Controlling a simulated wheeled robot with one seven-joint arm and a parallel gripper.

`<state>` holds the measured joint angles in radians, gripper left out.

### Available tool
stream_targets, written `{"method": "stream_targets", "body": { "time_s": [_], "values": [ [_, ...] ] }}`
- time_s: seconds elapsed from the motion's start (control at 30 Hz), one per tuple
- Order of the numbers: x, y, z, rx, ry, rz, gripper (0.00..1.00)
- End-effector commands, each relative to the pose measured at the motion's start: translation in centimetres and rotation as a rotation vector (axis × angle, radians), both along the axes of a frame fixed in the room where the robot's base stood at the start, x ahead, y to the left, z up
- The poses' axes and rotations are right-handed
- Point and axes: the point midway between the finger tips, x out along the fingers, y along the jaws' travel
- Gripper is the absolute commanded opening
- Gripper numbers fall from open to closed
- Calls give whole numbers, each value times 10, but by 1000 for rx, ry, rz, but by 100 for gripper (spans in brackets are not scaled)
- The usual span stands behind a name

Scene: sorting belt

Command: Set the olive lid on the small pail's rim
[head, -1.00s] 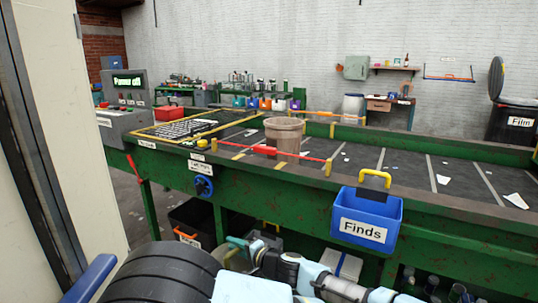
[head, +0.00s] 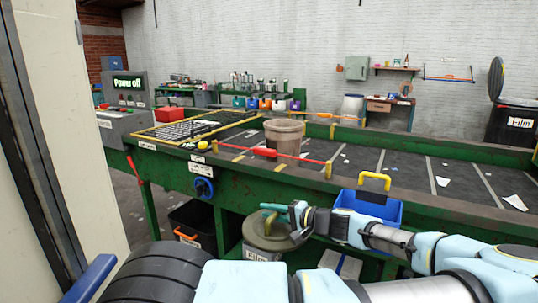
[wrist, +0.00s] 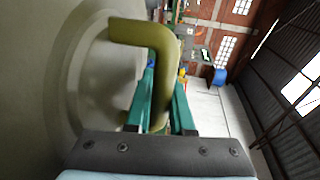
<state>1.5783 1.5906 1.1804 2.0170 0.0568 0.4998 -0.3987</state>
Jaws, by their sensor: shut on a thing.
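The olive lid (head: 254,236) is a round disc with a thick bent handle (wrist: 165,50). My gripper (head: 268,212) is shut on that handle, with its teal fingers on either side of it in the wrist view. In the head view the lid is in front of the belt's green side, just above a labelled bin (head: 258,254); I cannot tell whether they touch. A beige-brown pail (head: 285,136), open at the top, stands upright on the belt behind the red bar. It is farther back and higher than my gripper, with no lid on it.
The belt's green side wall (head: 330,180) and a red bar (head: 265,152) on yellow posts lie between my gripper and the pail. A blue bin (head: 385,210) with a yellow handle hangs on the belt's front. The belt right of the pail holds only flat scraps.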

Motion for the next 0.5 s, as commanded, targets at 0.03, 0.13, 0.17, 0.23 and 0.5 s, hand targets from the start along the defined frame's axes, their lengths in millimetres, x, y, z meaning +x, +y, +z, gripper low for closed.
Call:
{"method": "stream_targets", "body": {
  "time_s": [0.03, 0.13, 0.17, 0.23, 0.5],
  "values": [
    [1, -7, 9, -4, -3, 2, 0],
    [1, -16, 24, -3, -2, 8, 0],
    [1, -19, 28, -3, -2, 9, 0],
    [1, -25, 38, -2, -3, 13, 0],
    [1, -35, 57, -2, -2, 23, 0]
  ]
}}
